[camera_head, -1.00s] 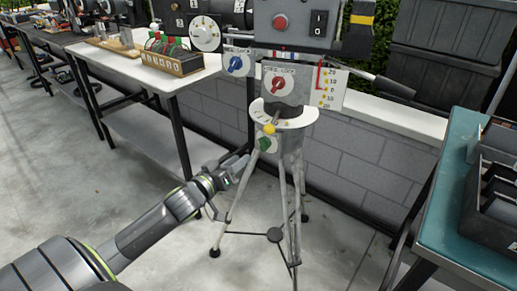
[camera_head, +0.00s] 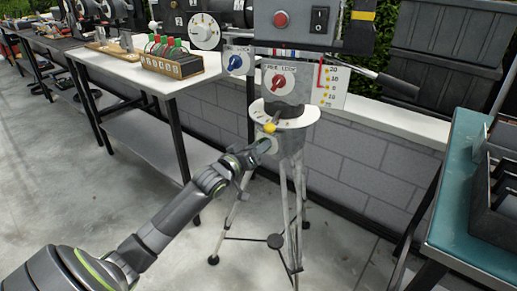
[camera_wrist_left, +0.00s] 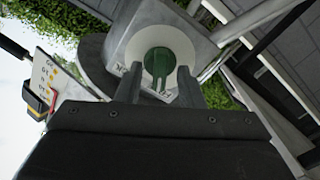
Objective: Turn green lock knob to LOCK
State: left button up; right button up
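The green lock knob (camera_wrist_left: 160,62) sits on a round white dial face (camera_wrist_left: 185,42) in the left wrist view. The dial's lettering is too small and partly covered to read. In the head view the knob is mostly hidden behind my left gripper (camera_head: 257,150), which is up at the lower plate of the tripod head. In the wrist view the two fingers of my left gripper (camera_wrist_left: 158,88) stand apart, one on each side of the knob. I cannot tell whether they touch it. My right gripper is not in view.
A red knob (camera_head: 278,82) and a blue knob (camera_head: 236,62) sit above on the tripod head, with a yellow ball (camera_head: 269,128) just over my gripper. The tripod's legs (camera_head: 235,213) stand below. A white table (camera_head: 125,68) is left, a teal bench (camera_head: 465,215) right.

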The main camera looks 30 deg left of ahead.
pick_arm(q)
jog(key=shift+c, duration=0.4)
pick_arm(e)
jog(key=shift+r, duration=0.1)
pick_arm(q)
jog(key=c, duration=0.5)
jog(key=shift+d+m, duration=0.15)
jog(key=shift+m, duration=2.85)
jog(key=shift+d+m, duration=0.1)
jog(key=shift+m, duration=2.9)
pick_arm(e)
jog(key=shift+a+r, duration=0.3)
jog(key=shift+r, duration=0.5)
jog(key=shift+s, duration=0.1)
